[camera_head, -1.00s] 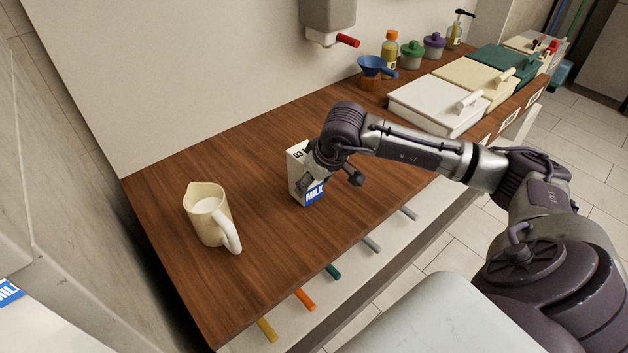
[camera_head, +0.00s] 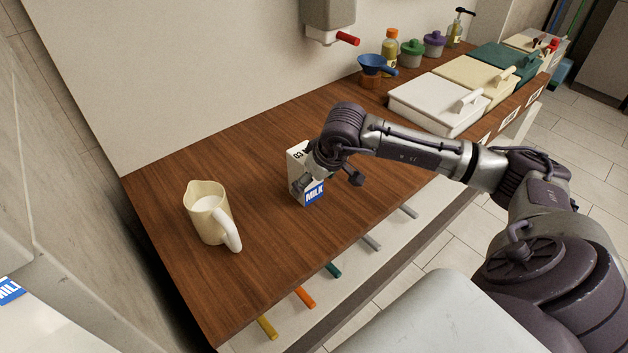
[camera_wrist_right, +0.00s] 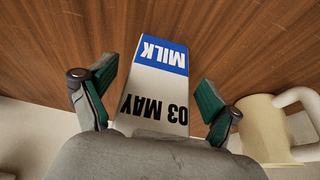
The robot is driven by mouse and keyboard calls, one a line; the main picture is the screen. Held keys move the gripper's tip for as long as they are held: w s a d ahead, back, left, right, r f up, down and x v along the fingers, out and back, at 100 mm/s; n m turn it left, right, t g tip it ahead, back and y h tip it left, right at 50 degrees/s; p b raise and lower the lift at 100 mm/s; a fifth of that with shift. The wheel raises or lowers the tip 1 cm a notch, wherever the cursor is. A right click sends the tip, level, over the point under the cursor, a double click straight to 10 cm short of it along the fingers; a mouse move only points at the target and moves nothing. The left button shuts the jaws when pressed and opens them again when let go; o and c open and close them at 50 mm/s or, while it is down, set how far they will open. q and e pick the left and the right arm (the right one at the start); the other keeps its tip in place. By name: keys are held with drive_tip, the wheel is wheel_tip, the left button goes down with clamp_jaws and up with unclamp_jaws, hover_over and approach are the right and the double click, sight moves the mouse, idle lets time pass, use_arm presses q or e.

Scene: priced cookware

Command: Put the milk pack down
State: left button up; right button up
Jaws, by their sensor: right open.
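The milk pack (camera_head: 314,194) is a white carton with a blue MILK label, standing upright on the brown wooden counter (camera_head: 270,230). My right gripper (camera_head: 308,178) is at the carton, and my arm hides part of the carton in the head view. In the right wrist view, the milk pack (camera_wrist_right: 158,85) lies between the green-padded fingers of my right gripper (camera_wrist_right: 157,90). The fingers are open, with a gap on each side of the carton. My left gripper is not in view.
A cream jug (camera_head: 208,218) with white liquid stands left of the carton; it also shows in the right wrist view (camera_wrist_right: 262,128). Lidded bins (camera_head: 436,104), a blue funnel (camera_head: 374,66) and bottles stand at the back right. Coloured handles line the front edge. Counter between jug and carton is clear.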

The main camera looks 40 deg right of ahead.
drive_tip(key=v, duration=1.2)
drive_tip(key=shift+b, duration=0.4)
